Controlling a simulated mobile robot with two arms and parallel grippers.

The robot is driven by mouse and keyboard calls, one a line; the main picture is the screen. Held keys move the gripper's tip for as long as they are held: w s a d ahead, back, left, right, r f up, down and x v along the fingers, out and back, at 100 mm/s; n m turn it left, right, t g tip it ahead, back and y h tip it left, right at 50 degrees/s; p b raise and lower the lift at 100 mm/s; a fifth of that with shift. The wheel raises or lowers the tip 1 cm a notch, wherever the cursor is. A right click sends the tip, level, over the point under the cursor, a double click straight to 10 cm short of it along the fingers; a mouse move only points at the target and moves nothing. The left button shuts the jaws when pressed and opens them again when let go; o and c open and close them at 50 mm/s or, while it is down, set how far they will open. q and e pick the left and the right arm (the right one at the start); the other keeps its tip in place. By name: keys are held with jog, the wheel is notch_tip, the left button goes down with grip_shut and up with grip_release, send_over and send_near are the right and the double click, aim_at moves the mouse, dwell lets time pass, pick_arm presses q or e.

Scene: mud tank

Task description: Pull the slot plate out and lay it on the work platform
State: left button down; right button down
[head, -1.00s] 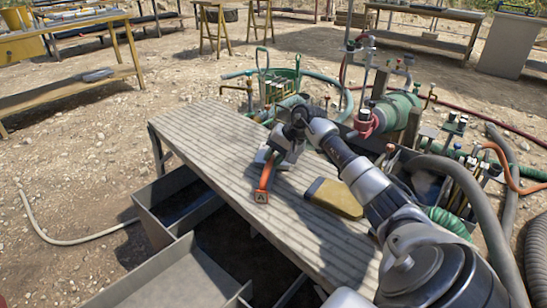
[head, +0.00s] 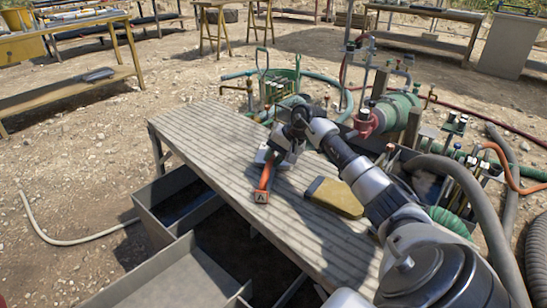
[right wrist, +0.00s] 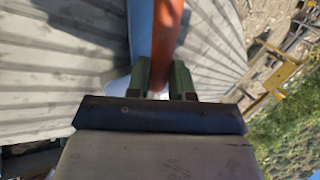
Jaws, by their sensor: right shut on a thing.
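My right gripper (head: 273,156) is low over the slatted work platform (head: 205,130) and shut on an orange-red bar (head: 264,180). The bar ends in a small tag marked A near the platform's front edge. In the right wrist view the two fingers (right wrist: 162,80) close around the orange-red bar (right wrist: 166,32), with a blue-grey strip beside it. A pale piece (head: 264,155) shows beside the gripper. I cannot tell whether the bar is part of the slot plate, or whether it touches the platform. My left gripper is not in view.
A yellow-brown block (head: 334,198) lies on the platform right of the bar. Open metal tank compartments (head: 180,270) lie below its front edge. Pumps and hoses (head: 390,110) stand behind on the right. The platform's far left is clear.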

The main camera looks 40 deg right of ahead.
jog(key=shift+r, duration=0.15)
dwell(0.7)
jog(key=c, duration=0.9)
grip_release()
